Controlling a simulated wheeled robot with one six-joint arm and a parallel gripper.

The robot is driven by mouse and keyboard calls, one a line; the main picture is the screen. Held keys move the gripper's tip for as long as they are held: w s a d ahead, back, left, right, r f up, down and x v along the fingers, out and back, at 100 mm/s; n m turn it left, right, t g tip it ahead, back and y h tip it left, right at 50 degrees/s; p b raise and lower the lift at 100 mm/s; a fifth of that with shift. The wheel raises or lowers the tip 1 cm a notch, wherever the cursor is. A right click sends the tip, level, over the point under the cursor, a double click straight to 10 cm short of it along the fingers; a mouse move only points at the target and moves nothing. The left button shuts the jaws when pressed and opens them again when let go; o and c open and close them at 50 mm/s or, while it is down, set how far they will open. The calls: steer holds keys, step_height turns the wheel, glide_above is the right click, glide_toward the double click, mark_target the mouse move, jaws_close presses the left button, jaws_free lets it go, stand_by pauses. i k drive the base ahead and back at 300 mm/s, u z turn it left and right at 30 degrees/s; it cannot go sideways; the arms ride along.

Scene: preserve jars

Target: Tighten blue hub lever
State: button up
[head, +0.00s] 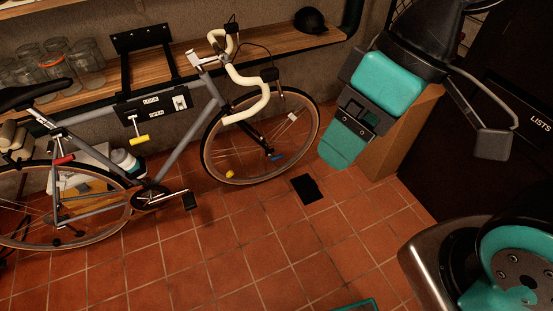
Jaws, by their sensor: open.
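The blue hub lever (276,156) is at the hub of the front wheel (208,155) of the grey bicycle (180,133), in the middle of the head view. The lever is small here. Its blue end points to the right and slightly up. I cannot tell from this view whether it is fully closed. The bicycle also has a yellow-tipped lever (139,140) under a plate marked LOCK and OPEN (153,107), and a red lever (64,160) near the rear.
A wooden shelf (190,63) with jars (55,64) and a black cap (309,20) runs behind. The tiled floor (240,250) in front is mostly clear.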

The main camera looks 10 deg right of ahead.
mark_target(274, 157)
steer(key=u, duration=0.55)
steer(key=i, duration=0.95)
steer(key=z, duration=0.8)
